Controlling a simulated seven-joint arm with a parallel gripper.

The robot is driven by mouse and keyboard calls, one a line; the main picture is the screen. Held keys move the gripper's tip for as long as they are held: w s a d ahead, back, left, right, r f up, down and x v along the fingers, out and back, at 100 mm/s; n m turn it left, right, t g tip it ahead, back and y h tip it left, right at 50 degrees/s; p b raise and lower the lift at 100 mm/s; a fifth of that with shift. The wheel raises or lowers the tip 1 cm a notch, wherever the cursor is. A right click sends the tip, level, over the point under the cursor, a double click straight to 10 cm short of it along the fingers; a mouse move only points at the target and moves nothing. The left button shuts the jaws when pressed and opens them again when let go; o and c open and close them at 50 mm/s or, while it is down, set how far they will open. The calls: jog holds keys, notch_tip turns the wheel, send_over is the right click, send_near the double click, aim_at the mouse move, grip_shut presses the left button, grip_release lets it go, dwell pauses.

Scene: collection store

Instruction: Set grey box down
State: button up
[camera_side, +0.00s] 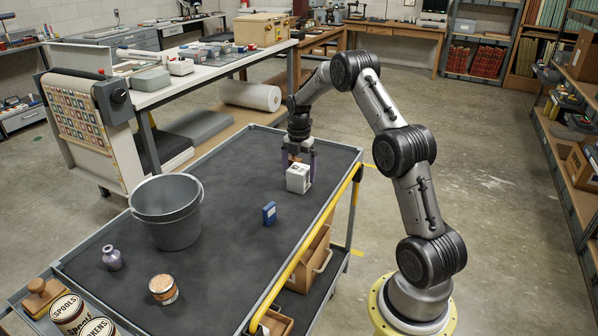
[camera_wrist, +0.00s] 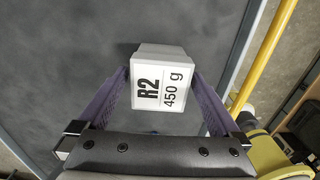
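The grey box (camera_side: 298,179) is a small pale block at the far end of the dark cart top. In the wrist view the grey box (camera_wrist: 161,58) shows a white label reading "R2 450 g". My gripper (camera_side: 300,166) points down over it, one purple finger on each side. In the wrist view my gripper's fingertips (camera_wrist: 161,73) lie against the box's two sides and appear closed on it. The box looks upright. Its underside is hidden, so I cannot tell whether it rests on the cart top or hangs just above it.
A blue box (camera_side: 269,213) stands nearby on the cart top (camera_side: 225,255). A yellow rail (camera_side: 306,252) runs along the cart's right edge. The cart's middle has free room.

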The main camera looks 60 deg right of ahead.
aim_at(299, 169)
notch_tip(299, 169, up, 12)
jog(key=s+a+r+m+t, duration=0.15)
jog(key=a+r+m, duration=0.25)
jog(key=a+r, duration=0.5)
jog(key=s+a+r+m+t+h, duration=0.1)
jog(key=s+a+r+m, duration=0.15)
jog(key=a, duration=0.35)
jog(key=s+a+r+m, duration=0.1)
jog(key=s+a+m, duration=0.1)
jog(key=s+a, duration=0.25)
jog(key=s+a+f+m+t+y, duration=0.1)
jog(key=s+a+f+m+t, duration=0.2)
jog(key=s+a+m, duration=0.6)
jog(key=s+a+f, duration=0.1)
jog(key=s+a, duration=0.2)
jog(key=s, duration=0.4)
jog(key=shift+a, duration=0.25)
